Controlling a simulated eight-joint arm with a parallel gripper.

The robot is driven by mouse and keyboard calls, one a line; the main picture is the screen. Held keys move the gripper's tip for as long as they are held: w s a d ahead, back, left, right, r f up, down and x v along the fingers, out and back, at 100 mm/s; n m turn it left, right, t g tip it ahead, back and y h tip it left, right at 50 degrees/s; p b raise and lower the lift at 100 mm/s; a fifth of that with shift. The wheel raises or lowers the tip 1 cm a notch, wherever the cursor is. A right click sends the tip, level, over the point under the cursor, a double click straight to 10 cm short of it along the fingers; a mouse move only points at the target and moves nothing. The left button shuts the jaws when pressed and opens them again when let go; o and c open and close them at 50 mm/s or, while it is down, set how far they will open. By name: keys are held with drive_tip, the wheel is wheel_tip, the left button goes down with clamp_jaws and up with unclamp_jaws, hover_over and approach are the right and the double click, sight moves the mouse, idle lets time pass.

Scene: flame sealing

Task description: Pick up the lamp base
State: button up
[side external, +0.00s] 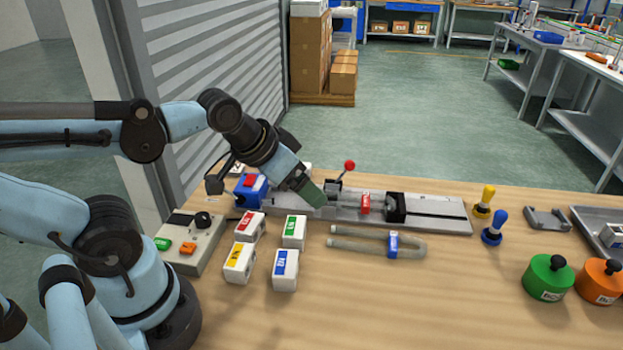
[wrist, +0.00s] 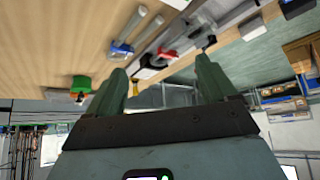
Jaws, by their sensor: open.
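I cannot tell for sure which thing is the lamp base. My gripper (side external: 311,194) is tilted down over the left part of the grey rail fixture (side external: 440,212), its green fingers apart and nothing between them in the wrist view (wrist: 160,78). On the fixture, a clear tube with a red label (side external: 365,204) lies against a black block (side external: 396,208); the red label also shows in the wrist view (wrist: 167,53). A U-shaped clear tube (side external: 360,244) with a blue label (side external: 393,245) lies in front of the fixture. The fingers hide part of the fixture.
Several labelled white blocks (side external: 285,270) stand in front of the gripper. A blue box with a red top (side external: 250,190) and a red-knobbed lever (side external: 348,167) are close by. Yellow (side external: 484,200) and blue (side external: 495,228) handled tools and green (side external: 548,279) and orange (side external: 601,282) weights stand right. The front middle is clear.

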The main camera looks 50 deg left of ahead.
sight(293, 226)
drive_tip(key=shift+w+a+f+m+g, duration=0.1)
drive_tip(key=shift+a+f+m+g, duration=0.45)
drive_tip(key=shift+f+m+g, duration=1.2)
drive_tip(key=shift+w+a+f+m+g, duration=0.15)
drive_tip(key=shift+a+f+m+g, duration=0.7)
drive_tip(key=shift+f, duration=1.75)
drive_tip(key=shift+w+a+f+m+g, duration=0.1)
drive_tip(key=shift+a+f+m+g, duration=0.2)
drive_tip(key=shift+f+m+g, duration=1.15)
drive_tip(key=shift+f+t, duration=0.45)
drive_tip(key=shift+f, duration=0.3)
drive_tip(key=shift+c, duration=0.3)
drive_tip(key=c, duration=0.7)
drive_tip(key=shift+r, duration=0.1)
